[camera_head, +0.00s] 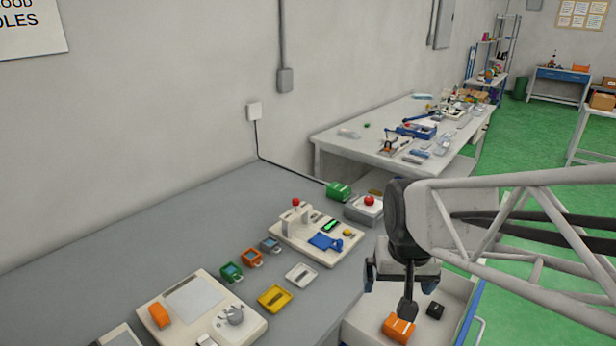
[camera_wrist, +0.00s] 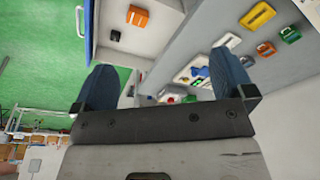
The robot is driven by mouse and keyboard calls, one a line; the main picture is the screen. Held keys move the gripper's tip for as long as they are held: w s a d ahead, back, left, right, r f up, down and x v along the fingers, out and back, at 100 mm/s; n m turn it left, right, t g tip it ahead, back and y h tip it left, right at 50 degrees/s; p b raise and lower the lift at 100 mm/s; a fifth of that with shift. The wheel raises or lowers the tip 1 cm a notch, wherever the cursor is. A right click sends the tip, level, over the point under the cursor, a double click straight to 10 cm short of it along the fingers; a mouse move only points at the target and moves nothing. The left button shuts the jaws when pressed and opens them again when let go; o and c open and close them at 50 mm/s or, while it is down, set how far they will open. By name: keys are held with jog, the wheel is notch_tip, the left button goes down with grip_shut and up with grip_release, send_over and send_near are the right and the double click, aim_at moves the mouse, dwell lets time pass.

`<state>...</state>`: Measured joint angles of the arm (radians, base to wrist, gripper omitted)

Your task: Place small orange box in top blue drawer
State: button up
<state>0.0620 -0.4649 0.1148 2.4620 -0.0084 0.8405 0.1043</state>
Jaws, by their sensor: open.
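My gripper (camera_head: 402,282) hangs over the drawer, pointing down, close above the orange box in the head view. In the wrist view my gripper (camera_wrist: 163,62) has its two fingers wide apart with nothing between them. The drawer's front part runs out of the head view.
The grey bench (camera_head: 110,262) left of the drawer holds a cream fixture (camera_head: 318,243), a yellow tray (camera_head: 275,298), small coloured boxes and a cream panel (camera_head: 205,300) with an orange part. A second white table (camera_head: 385,150) stands behind. Green floor lies to the right.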

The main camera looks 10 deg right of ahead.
jog(key=s+a+r+n, duration=0.1)
jog(key=s+a+r, duration=0.1)
jog(key=s, duration=0.5)
jog(key=shift+s+r+n, duration=0.3)
jog(key=shift+r, duration=0.3)
